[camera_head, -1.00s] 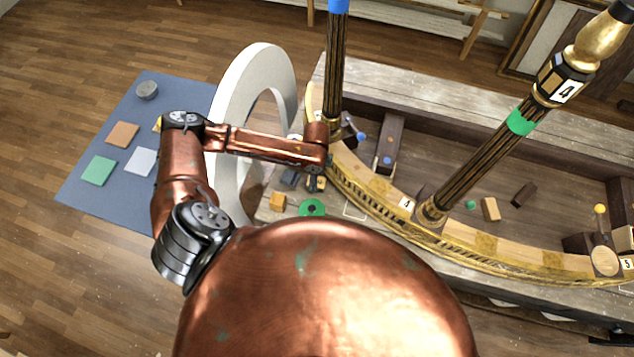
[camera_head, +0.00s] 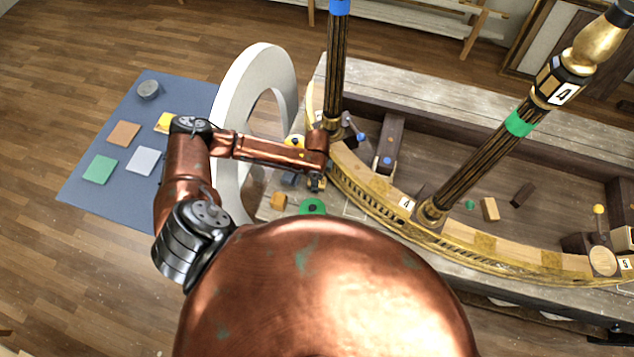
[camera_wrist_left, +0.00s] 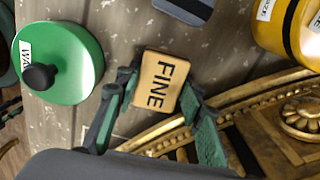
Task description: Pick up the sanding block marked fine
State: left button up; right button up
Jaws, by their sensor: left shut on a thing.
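The sanding block marked FINE (camera_wrist_left: 158,82) is a tan block with black lettering, seen in the left wrist view. My left gripper (camera_wrist_left: 160,95) is shut on it, with one green-padded finger on each side. In the head view my left gripper (camera_head: 315,184) is small, at the bench's near left end, and the held block is hard to make out there. The block's height above the bench is hard to tell. My right gripper is not in view.
A green round lidded tin (camera_wrist_left: 58,62) and a yellow tin (camera_wrist_left: 290,28) flank the block. The gilt curved rail (camera_head: 385,198) runs close by. An orange block (camera_head: 278,199) sits at the bench's left end. A white ring (camera_head: 228,105) stands behind my arm.

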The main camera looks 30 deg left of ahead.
pick_arm(q)
jog(key=c, duration=0.3)
jog(key=shift+r, duration=0.15)
jog(key=shift+c, duration=0.2)
jog(key=shift+r, duration=0.2)
notch_tip(320, 180, up, 2)
jog(key=shift+w+r+b, duration=0.1)
jog(key=shift+b, duration=0.5)
jog(key=s+d+r+b, duration=0.2)
jog(key=s+d+r, duration=0.2)
jog(key=d+r, duration=0.6)
jog(key=d, duration=0.3)
jog(key=shift+d, duration=0.2)
